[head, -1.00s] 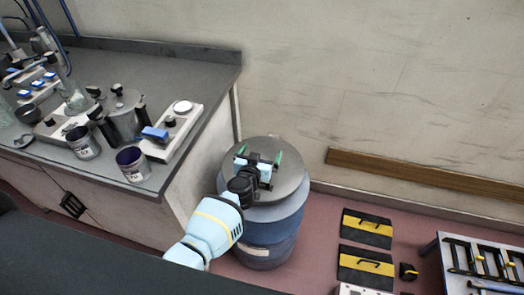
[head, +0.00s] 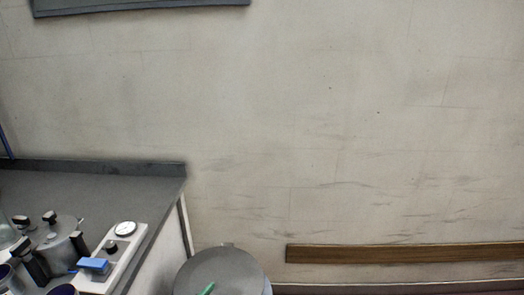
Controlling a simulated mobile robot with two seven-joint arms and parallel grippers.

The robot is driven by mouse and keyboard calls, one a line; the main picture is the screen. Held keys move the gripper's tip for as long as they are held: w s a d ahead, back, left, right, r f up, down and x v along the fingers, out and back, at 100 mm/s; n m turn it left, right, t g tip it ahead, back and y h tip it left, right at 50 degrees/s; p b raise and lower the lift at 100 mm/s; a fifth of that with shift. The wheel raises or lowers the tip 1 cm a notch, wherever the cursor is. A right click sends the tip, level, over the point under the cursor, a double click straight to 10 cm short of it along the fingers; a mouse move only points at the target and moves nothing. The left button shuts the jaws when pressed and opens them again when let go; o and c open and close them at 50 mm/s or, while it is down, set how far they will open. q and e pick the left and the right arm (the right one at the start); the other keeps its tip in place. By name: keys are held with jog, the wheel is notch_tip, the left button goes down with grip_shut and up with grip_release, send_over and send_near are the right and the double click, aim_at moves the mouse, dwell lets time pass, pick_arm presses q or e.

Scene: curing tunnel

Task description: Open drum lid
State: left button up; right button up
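The drum's round grey lid (head: 222,266) shows at the bottom edge, just right of the bench. Its near part and nearly all of the drum body are cut off by the frame. The lid looks flat on the drum. My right gripper is not in view.
A grey-topped bench (head: 95,185) stands left of the drum. It carries a metal pot (head: 58,235) and a white device with a dial (head: 118,245). A pale wall rises behind, with a wooden rail (head: 400,253) low on the right.

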pick_arm(q)
jog(key=s+f+m+g, duration=0.15)
jog(key=s+g, duration=0.25)
jog(key=s, duration=0.8)
jog(key=s+f+m+g, duration=0.1)
jog(key=s+f+g, duration=0.3)
jog(key=s, duration=0.8)
jog(key=s+a+r+n+g+y, duration=0.25)
jog(key=s+a, duration=0.35)
jog(key=s, duration=0.3)
jog(key=s+a+r+n+g+y, duration=0.2)
jog(key=s+a+g+y, duration=0.15)
jog(key=s+a, duration=0.45)
jog(key=w+d+f+t+h, duration=0.1)
jog(key=w+d+f+t, duration=0.3)
jog(key=f+t, duration=0.4)
jog(key=shift+x, duration=1.1)
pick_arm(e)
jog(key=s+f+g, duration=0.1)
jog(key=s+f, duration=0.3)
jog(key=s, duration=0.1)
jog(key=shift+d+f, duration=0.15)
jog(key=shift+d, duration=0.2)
